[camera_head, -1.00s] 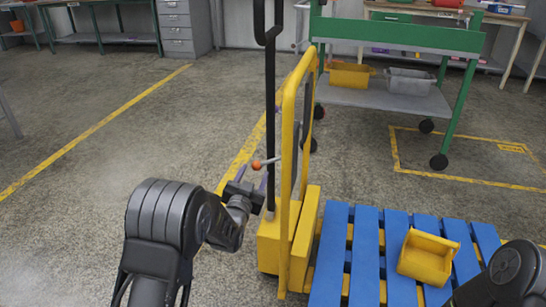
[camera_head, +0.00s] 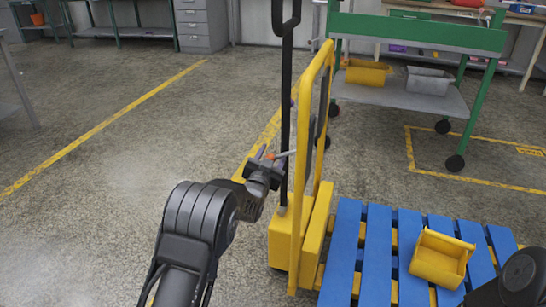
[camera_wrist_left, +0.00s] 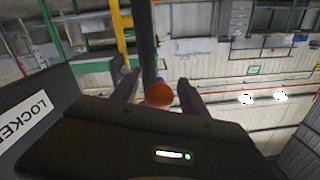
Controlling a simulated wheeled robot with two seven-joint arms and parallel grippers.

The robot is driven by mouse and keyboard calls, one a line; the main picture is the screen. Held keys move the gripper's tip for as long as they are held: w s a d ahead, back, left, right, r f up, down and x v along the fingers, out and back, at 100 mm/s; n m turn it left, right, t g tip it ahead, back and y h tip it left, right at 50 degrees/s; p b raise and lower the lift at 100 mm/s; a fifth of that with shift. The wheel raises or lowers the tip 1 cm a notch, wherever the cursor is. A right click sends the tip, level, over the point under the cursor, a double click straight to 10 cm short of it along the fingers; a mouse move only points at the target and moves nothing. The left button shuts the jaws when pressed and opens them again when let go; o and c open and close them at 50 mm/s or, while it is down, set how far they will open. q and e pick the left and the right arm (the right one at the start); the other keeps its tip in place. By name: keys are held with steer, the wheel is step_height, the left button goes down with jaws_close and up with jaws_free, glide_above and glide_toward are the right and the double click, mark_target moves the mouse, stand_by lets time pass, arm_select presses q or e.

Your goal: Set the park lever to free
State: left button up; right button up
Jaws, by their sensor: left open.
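The park lever is a thin grey rod (camera_head: 284,154) with an orange knob (camera_head: 270,156), sticking out leftward from the black handle bar (camera_head: 286,110) of the yellow pallet truck (camera_head: 318,225). My left gripper (camera_head: 265,160) is at the knob and partly hides it. In the left wrist view the orange knob (camera_wrist_left: 159,95) shows between the two open fingers, with the dark bar (camera_wrist_left: 145,40) behind. I cannot tell whether a finger touches the knob. My right gripper is out of view; only part of my right arm shows at lower right.
A blue pallet (camera_head: 378,250) with a yellow bin (camera_head: 440,260) lies right of the truck. A green trolley (camera_head: 420,32) stands behind. The floor to the left is clear.

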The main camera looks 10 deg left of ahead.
arm_select(q)
steer(key=shift+w, duration=0.25)
jaws_close()
stand_by(0.4)
steer(key=shift+r, duration=0.15)
stand_by(0.8)
